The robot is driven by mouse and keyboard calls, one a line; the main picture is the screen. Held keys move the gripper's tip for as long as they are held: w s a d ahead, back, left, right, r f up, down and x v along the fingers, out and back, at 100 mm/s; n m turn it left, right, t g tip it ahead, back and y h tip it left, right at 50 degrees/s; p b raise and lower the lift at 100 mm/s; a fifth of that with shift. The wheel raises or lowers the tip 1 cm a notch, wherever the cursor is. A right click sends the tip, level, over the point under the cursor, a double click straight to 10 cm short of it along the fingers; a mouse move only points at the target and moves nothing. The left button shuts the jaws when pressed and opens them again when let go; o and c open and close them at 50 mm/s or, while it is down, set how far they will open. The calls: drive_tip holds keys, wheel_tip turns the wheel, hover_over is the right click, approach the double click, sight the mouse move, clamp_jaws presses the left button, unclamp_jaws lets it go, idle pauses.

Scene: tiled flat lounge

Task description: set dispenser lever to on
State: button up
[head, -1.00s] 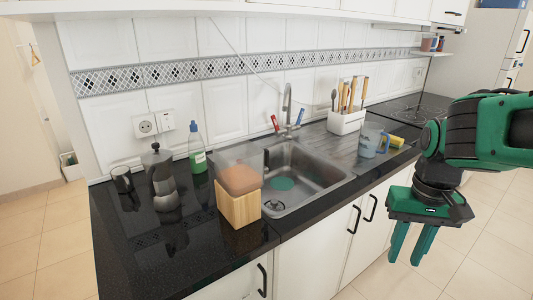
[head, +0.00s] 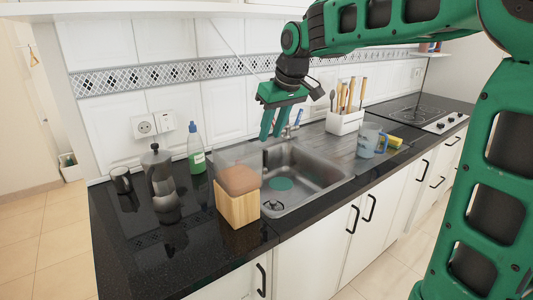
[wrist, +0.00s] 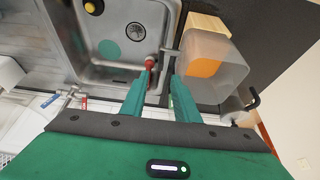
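The tap at the back of the sink has a blue lever (head: 297,116) and a red lever, which my gripper mostly hides in the head view. In the wrist view the blue lever (wrist: 48,101) and red lever (wrist: 83,102) lie left of my fingers. I cannot tell from their look whether either is on. My gripper (head: 271,136) points down over the back-left of the sink (head: 310,177), in front of the tap as the head view sees it.
A wooden box with a clear top (head: 238,205) stands left of the sink, close to my fingers in the wrist view. A moka pot (head: 160,185), soap bottle (head: 196,148), utensil holder (head: 345,122) and blue jug (head: 368,140) stand on the counter.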

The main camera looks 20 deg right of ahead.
sight(265, 150)
drive_tip(key=x, duration=0.9)
